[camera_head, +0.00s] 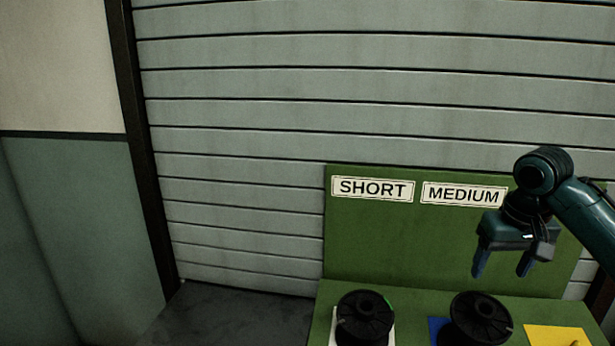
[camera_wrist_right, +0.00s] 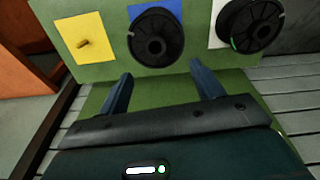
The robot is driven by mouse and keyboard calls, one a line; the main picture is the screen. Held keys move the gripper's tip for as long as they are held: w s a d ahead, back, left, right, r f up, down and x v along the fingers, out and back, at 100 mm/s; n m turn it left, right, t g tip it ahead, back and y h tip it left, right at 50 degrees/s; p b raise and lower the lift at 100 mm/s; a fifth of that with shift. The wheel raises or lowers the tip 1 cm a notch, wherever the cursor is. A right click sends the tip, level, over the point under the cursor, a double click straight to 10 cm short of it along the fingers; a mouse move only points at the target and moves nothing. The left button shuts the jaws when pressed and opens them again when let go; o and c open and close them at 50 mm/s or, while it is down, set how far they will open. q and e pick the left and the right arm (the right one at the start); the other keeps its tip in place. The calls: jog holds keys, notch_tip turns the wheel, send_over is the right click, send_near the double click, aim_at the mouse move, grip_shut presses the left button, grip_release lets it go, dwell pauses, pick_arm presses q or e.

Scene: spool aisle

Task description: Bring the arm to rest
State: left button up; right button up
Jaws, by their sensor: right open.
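My right gripper (camera_head: 503,264) hangs at the right of the head view, in front of the green back panel (camera_head: 390,250). Its two fingers are apart with nothing between them. In the right wrist view the open fingers (camera_wrist_right: 162,92) point toward a green board. A black spool (camera_head: 365,318) is on the white patch under the SHORT sign. A second black spool (camera_head: 480,318) is on the blue patch under the MEDIUM sign. Both spools also show in the right wrist view, one on blue (camera_wrist_right: 155,38) and one on white (camera_wrist_right: 250,25). My left gripper is not in view.
A yellow patch (camera_head: 555,335) at the right has a bare peg, clear in the right wrist view (camera_wrist_right: 84,43). The SHORT sign (camera_head: 372,188) and MEDIUM sign (camera_head: 463,194) are on the panel. A slatted shutter (camera_head: 240,150) stands behind. Dark floor (camera_head: 230,318) is clear at the left.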

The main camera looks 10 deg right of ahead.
jog(key=s+a+f+n+y, duration=0.15)
jog(key=s+a+f, duration=0.25)
jog(key=a+f, duration=0.5)
jog(key=s+a+f+n+h, duration=0.1)
jog(key=s+a+f+n, duration=0.2)
jog(key=a+f, duration=0.5)
jog(key=s+a+f+t, duration=0.1)
jog(key=s+f, duration=0.2)
jog(key=s, duration=0.6)
jog(key=s+a+f+t, duration=0.1)
jog(key=s+f, duration=0.3)
jog(key=s, duration=0.4)
jog(key=w+a+f+t+y, duration=0.3)
jog(key=w+a+f+t, duration=0.2)
jog(key=f, duration=0.4)
jog(key=shift+w+a+f+n+t, duration=0.2)
jog(key=shift+f+n+t, duration=0.2)
jog(key=shift+t, duration=0.2)
